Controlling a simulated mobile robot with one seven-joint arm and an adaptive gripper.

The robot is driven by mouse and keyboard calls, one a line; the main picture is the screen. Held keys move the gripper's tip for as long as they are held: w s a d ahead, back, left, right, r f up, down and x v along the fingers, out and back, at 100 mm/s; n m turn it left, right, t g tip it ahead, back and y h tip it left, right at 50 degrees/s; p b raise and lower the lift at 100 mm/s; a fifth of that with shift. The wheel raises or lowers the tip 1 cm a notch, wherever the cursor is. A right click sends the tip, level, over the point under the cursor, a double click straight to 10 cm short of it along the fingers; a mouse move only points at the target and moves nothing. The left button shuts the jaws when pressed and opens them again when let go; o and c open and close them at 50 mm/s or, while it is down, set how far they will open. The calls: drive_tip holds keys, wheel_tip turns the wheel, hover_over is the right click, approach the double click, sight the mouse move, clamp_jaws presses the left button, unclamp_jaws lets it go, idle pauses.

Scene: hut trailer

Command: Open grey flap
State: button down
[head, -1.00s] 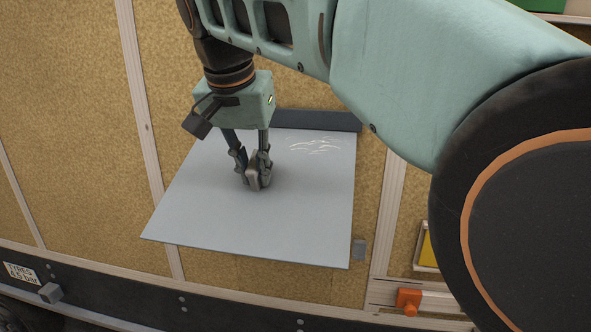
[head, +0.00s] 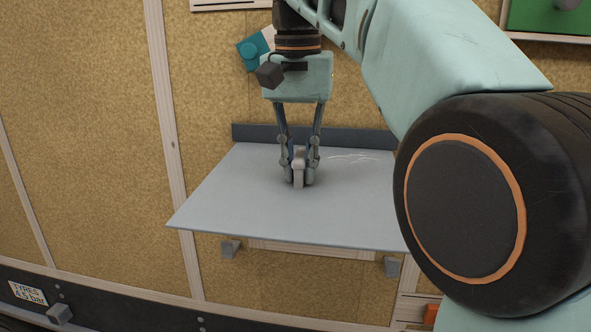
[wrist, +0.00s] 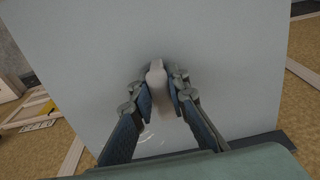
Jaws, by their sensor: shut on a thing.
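The grey flap (head: 240,205) is a flat panel hinged along a dark strip (head: 350,137) on the wall. In the head view it stands out from the wall, tilted, with its near edge swung away and a gap under it. My gripper (head: 299,178) is shut on the small grey handle (head: 299,171) in the middle of the flap's face. In the wrist view the flap (wrist: 230,60) fills most of the picture, and my gripper (wrist: 160,90) has its fingers on both sides of the handle (wrist: 156,75).
Two small grey blocks (head: 230,249) (head: 392,266) and a pale wooden strip (head: 310,249) show on the wall below the flap. A teal thing (head: 251,53) is on the wall behind my gripper. A green panel (head: 540,18) is at the upper right. An orange piece (head: 431,314) is at the lower right.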

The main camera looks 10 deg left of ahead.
drive_tip(key=shift+r, duration=0.3)
idle(0.4)
drive_tip(key=c, duration=1.8)
unclamp_jaws()
drive_tip(key=shift+c, duration=0.2)
drive_tip(key=shift+a+f, duration=0.15)
drive_tip(key=shift+f, duration=0.1)
